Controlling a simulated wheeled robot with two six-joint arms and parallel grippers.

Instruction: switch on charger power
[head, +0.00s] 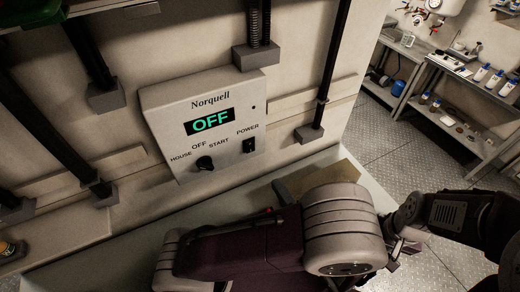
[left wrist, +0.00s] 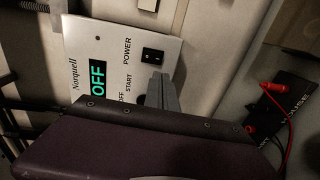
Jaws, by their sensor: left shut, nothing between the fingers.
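The charger is a pale wall panel (head: 165,120) marked Norquell, with a lit green display (head: 209,122) reading OFF. Its black POWER rocker switch (head: 249,146) is at the lower right, and a black rotary knob (head: 204,163) marked HOUSE, OFF, START is to its left. In the left wrist view the display (left wrist: 98,77) and the POWER switch (left wrist: 152,55) show clearly; the knob is mostly hidden. My left gripper (left wrist: 161,90) is shut and empty, with its fingers just beside the switch in that picture; contact cannot be told. My right gripper is not seen.
Dark vertical pipes (head: 333,60) with grey feet run along the wall around the panel. A ledge (head: 100,255) lies below it. In the left wrist view a red clip (left wrist: 272,88) with a red cable lies at the right. Metal shelves (head: 460,125) with bottles stand far right.

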